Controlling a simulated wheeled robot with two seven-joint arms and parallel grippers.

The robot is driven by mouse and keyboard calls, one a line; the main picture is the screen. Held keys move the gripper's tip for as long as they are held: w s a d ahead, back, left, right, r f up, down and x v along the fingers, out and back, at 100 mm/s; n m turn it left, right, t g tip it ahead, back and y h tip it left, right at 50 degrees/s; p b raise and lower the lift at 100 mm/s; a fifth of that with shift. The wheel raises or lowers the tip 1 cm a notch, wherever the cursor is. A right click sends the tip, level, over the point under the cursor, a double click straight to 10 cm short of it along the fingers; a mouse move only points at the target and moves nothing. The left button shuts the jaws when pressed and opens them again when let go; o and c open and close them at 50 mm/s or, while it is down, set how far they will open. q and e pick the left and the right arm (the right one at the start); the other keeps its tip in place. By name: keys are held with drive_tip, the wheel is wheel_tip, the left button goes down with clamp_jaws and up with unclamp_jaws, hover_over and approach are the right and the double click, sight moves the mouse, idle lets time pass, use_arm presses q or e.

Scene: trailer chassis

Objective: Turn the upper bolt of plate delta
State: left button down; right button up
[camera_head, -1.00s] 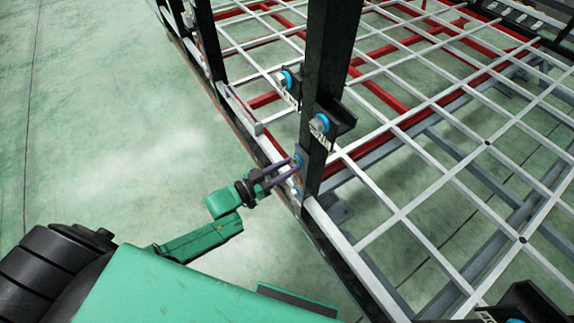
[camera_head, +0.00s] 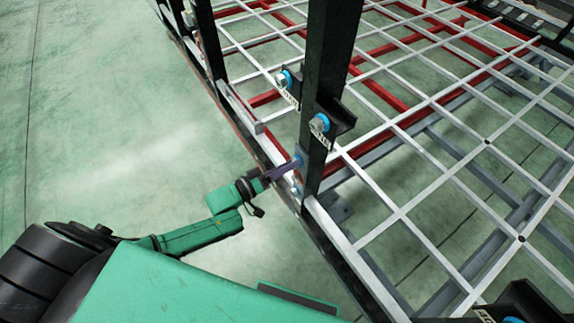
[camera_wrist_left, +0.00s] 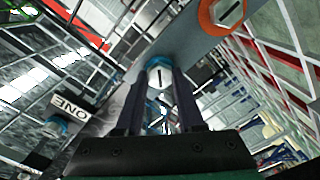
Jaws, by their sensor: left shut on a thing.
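A small grey plate (camera_wrist_left: 188,48) is on the side of the frame at the foot of a black post. It carries a bolt with a blue collar (camera_wrist_left: 160,76) and another with an orange ring (camera_wrist_left: 230,12). My left gripper (camera_head: 297,163) reaches the upper bolt place on the plate in the head view. In the left wrist view its two dark fingers (camera_wrist_left: 160,90) lie on both sides of the blue-collared bolt head and are shut on it. The fingers partly hide the bolt. No lettering shows on this plate. My right gripper is in neither view.
The black post (camera_head: 325,100) stands right beside my left gripper. Two labelled brackets with blue-ringed bolts, one on the post (camera_head: 320,124) and one behind it (camera_head: 285,80), sit above. A white and red grid frame (camera_head: 430,150) fills the right. Green floor at left is clear.

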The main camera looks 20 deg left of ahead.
use_arm(q)
drive_tip(key=shift+w+d+r, duration=0.1)
drive_tip(key=shift+r, duration=0.1)
drive_tip(key=c, duration=0.8)
unclamp_jaws()
drive_tip(key=shift+o, duration=1.4)
drive_tip(key=shift+w+d+f, duration=0.1)
drive_tip(key=shift+d+f, duration=0.05)
drive_tip(key=shift+f, duration=0.05)
drive_tip(key=v, duration=1.4)
drive_tip(key=shift+b, duration=0.45)
